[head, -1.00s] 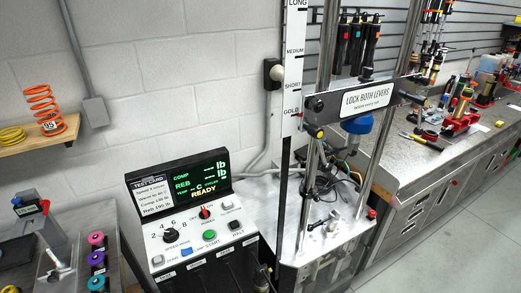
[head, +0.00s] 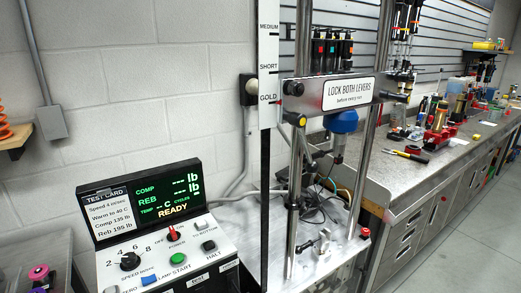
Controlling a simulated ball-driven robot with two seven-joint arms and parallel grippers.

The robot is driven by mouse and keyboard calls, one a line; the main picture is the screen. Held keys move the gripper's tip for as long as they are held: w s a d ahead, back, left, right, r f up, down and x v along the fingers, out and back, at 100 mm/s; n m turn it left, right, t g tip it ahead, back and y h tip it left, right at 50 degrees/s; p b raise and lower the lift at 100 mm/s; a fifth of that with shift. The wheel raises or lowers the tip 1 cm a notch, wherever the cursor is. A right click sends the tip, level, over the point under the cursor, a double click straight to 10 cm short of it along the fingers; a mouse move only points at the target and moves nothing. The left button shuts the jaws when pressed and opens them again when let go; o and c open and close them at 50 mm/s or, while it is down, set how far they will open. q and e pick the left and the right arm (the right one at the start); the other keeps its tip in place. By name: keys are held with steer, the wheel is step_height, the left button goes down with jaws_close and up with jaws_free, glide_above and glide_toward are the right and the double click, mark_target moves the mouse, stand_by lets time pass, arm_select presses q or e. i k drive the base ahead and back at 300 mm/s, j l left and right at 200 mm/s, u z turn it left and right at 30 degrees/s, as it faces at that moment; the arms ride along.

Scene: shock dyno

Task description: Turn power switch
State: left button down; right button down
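The power switch (head: 171,233) is a small red-handled knob on the white sloped control panel (head: 115,262). It sits just below the display, with an OFF mark at its left and a POWER label beneath. Its handle looks roughly upright; its exact setting is too small to tell. The display (head: 160,197) is lit and reads READY, with dashes for COMP and REB. Neither of my grippers shows in the head view.
The dyno's crossbar (head: 320,93) and posts stand to the right. A long workbench (head: 420,160) with tools runs along the wall.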

mark_target(174, 236)
steer(key=u, duration=1)
